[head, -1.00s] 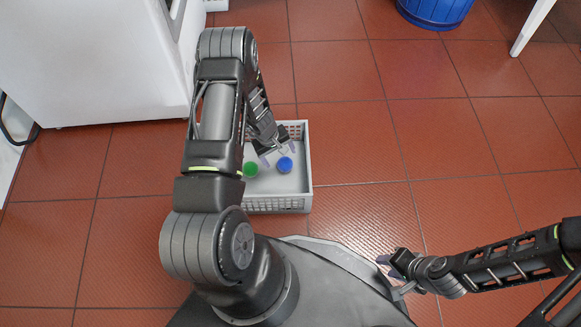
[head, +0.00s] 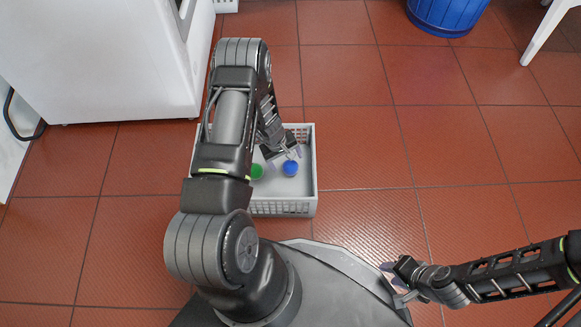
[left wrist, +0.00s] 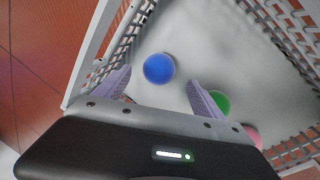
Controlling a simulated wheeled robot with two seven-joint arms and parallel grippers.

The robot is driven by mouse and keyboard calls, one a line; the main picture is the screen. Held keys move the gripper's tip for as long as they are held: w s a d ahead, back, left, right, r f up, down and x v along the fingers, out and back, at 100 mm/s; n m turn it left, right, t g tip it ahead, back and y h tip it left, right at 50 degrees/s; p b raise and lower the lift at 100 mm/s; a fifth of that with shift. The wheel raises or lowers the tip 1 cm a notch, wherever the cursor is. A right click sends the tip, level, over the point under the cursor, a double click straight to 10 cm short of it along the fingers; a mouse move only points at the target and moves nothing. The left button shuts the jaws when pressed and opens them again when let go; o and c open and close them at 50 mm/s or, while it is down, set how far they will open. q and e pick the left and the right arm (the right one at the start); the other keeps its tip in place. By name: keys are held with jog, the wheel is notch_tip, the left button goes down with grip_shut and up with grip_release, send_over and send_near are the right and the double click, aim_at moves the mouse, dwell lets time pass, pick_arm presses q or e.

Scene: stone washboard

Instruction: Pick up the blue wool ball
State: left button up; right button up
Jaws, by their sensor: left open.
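The blue wool ball (head: 290,168) lies on the floor of a light grey basket (head: 285,208). In the left wrist view the blue ball (left wrist: 159,69) shows just beyond and between my fingertips. My left gripper (head: 285,159) is open over the basket, close to the ball and not closed on it; its fingers also show in the left wrist view (left wrist: 160,88). My right gripper (head: 388,283) is at the lower right, away from the basket; its jaw state is unclear.
A green ball (head: 257,171) lies left of the blue one, and a pink ball (left wrist: 254,133) shows in the left wrist view. The basket has perforated walls. A white appliance (head: 110,60) stands at the left, a blue bucket (head: 447,14) at the back. Tiled floor right of the basket is clear.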

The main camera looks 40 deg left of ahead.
aim_at(289, 164)
pick_arm(q)
jog(key=b+x, duration=0.2)
jog(key=x, duration=0.3)
jog(key=shift+w+b, duration=0.1)
jog(key=shift+b, duration=0.3)
jog(key=shift+c, duration=0.4)
jog(key=c, duration=1.4)
